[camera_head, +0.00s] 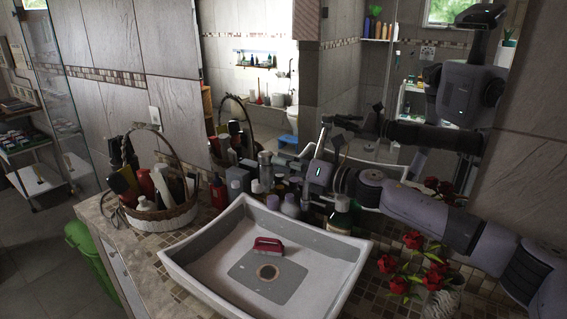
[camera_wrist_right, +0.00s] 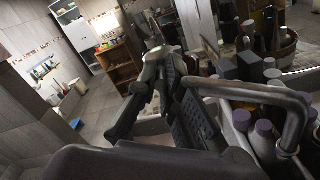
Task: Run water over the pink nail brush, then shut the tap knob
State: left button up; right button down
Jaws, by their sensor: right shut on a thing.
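The pink nail brush (camera_head: 268,244), deep pink to red here, lies in the white basin (camera_head: 190,262), just behind the drain. No water stream shows over it. My right arm reaches in from the right behind the basin. A curved grey pipe (camera_wrist_right: 265,90), seemingly the spout, is beside the fingers in the right wrist view. My left gripper is not in view.
Several bottles (camera_head: 290,206) stand close behind the basin, under my right gripper. A wicker basket (camera_head: 165,220) of toiletries is at left. Red flowers (camera_head: 413,240) in a vase (camera_head: 443,301) stand right of the basin, near my arm. A mirror is behind.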

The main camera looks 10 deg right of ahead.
jog(key=m+t+h+p, duration=0.1)
jog(key=p, duration=0.2)
jog(key=a+m+t+h+p, duration=0.1)
jog(key=h+p, duration=0.1)
jog(key=s+m+t+h+p, duration=0.1)
jog(key=m+h+p, duration=0.1)
jog(key=p, duration=0.1)
jog(key=shift+s+a+r+t+p, duration=0.1)
jog(key=shift+a+r+t+p, duration=0.1)
jog(key=shift+a+t+p, duration=0.15)
jog(key=shift+a+f+m+t+h+p, duration=0.2)
jog(key=shift+m+h+p, duration=0.15)
jog(key=shift+h, duration=0.2)
jog(key=shift+a+f+m+t+h+p, duration=0.15)
jog(key=shift+m+h+p, duration=0.2)
jog(key=shift+h, duration=0.2)
jog(key=shift+d, duration=0.1)
jog(key=c, duration=1.8)
grip_release()
jog(key=shift+s, duration=0.1)
jog(key=shift+o, duration=0.5)
jog(key=shift+d, duration=0.1)
jog(key=shift+r, duration=0.1)
